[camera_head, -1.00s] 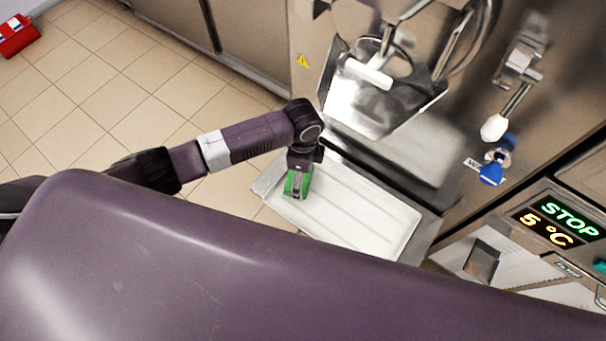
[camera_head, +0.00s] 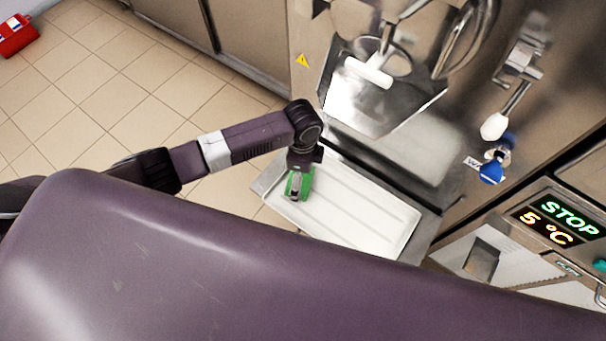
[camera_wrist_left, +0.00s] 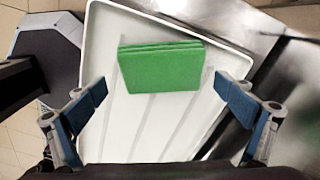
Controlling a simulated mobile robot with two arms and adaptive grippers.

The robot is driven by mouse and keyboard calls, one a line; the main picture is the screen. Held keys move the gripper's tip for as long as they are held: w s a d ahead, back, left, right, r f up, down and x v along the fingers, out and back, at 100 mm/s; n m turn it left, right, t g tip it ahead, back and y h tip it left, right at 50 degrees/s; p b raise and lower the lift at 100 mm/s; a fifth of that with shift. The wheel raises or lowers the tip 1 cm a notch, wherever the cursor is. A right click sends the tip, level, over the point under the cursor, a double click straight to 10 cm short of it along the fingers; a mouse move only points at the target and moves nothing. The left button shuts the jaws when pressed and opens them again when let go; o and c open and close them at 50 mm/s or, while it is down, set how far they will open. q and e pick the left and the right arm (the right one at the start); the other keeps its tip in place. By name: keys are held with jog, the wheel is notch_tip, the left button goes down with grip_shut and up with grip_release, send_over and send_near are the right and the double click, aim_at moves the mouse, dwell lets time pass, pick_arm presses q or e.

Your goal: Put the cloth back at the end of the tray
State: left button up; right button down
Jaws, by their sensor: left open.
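The green folded cloth (camera_wrist_left: 160,67) lies on the white tray (camera_wrist_left: 115,135), near the tray's far end in the left wrist view. In the head view the cloth (camera_head: 304,187) is partly hidden by my left gripper (camera_head: 295,188), at the left end of the tray (camera_head: 365,218). In the left wrist view my left gripper (camera_wrist_left: 165,97) is open, its blue-padded fingers spread wide on either side with the cloth ahead between them. The fingers do not touch the cloth. My right gripper is not in either view.
The steel freezer front (camera_head: 300,25) rises behind the tray, with a metal chute (camera_head: 375,95) overhanging it. A tap lever with a white knob (camera_head: 494,127) and a display panel (camera_head: 556,223) are at the right.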

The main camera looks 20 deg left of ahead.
pick_arm(q)
notch_tip(320, 180, up, 8)
dwell(0.4)
dwell(0.4)
